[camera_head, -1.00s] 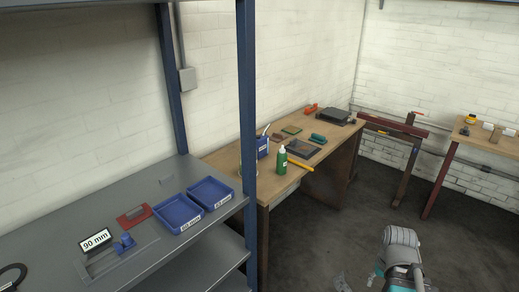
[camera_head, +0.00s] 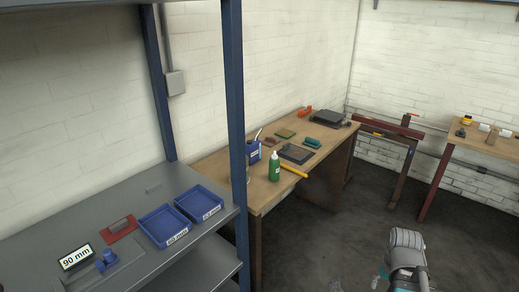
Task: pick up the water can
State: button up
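The water can appears to be a small blue can (camera_head: 254,153) with a white label and a thin slanted spout. It stands on the wooden workbench (camera_head: 268,203), just right of the blue shelf post and behind a green bottle (camera_head: 275,168). Its lower part is partly hard to see. My arm shows at the bottom right, over the floor and well apart from the can. Small pale parts at the bottom edge, left of the arm, may belong to my gripper (camera_head: 338,285). Its fingers cannot be made out clearly.
A grey shelf (camera_head: 185,262) with blue bins (camera_head: 165,226) and a "90 mm" sign (camera_head: 76,257) fills the left foreground; its blue post (camera_head: 236,120) stands before the bench. A yellow-handled tool (camera_head: 294,171) lies at the bench's front edge. The dark floor (camera_head: 330,230) is open.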

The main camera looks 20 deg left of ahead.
aim_at(252, 146)
jog(key=z, duration=0.3)
jog(key=i, duration=1.5)
jog(key=u, duration=0.45)
jog(key=i, duration=0.55)
jog(key=u, duration=0.4)
jog(key=k, duration=0.9)
jog(key=u, duration=0.15)
jog(key=i, duration=0.45)
jog(key=u, duration=0.05)
